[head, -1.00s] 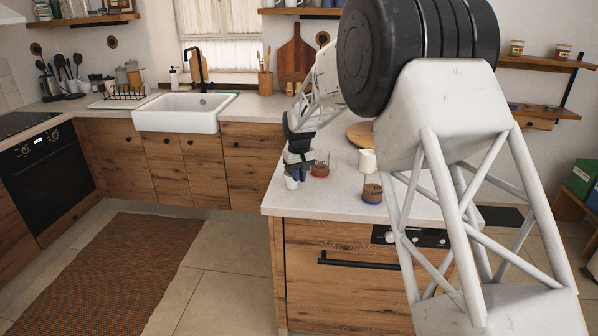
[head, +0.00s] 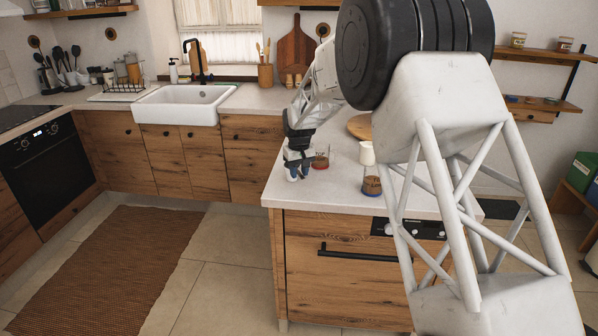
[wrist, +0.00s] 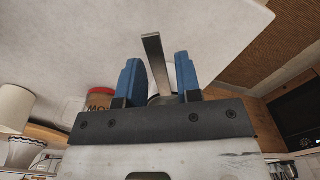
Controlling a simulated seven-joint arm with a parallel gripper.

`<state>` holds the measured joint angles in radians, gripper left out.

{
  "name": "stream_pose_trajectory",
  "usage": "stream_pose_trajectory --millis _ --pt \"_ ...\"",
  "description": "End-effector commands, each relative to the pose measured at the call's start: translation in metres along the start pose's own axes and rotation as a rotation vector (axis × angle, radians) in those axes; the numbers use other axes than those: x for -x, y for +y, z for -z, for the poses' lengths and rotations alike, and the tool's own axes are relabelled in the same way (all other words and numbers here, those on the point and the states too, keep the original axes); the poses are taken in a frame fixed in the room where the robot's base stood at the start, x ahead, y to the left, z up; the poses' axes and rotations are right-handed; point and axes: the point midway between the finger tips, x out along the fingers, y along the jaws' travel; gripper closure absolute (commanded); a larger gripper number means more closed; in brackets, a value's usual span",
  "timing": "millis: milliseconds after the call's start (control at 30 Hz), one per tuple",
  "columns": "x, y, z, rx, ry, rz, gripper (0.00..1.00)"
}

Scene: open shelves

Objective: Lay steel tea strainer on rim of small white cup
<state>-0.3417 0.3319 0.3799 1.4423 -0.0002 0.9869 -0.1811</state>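My gripper (head: 298,174) is low over the near left corner of the island counter. In the wrist view its two blue fingers (wrist: 157,66) stand apart. A flat steel strip (wrist: 153,58), apparently the tea strainer's handle, runs between them with a gap on each side. Part of a rounded grey shape (wrist: 163,100) shows at its lower end; the gripper hides the rest. I cannot tell whether the strainer rests on a cup. A small white patch shows by the fingers in the head view, too small to identify.
A red-based glass jar (head: 321,160) stands just right of my gripper; a red-lidded jar (wrist: 100,101) shows in the wrist view. Farther right are a brown-filled glass (head: 371,183) and a white cup-like thing (head: 367,153). The counter's (head: 320,196) front edge is close.

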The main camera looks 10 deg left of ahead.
Motion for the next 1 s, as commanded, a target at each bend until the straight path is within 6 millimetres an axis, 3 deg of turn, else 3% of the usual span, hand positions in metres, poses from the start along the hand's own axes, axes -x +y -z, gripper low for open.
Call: stream_pose_trajectory --millis 67,533,1000 --pt "0.000 0.000 0.000 0.000 0.000 0.000 0.56" --pt "0.007 0.000 0.000 0.000 0.001 0.000 0.56" --pt "0.062 0.000 0.001 0.000 0.003 -0.001 0.56"
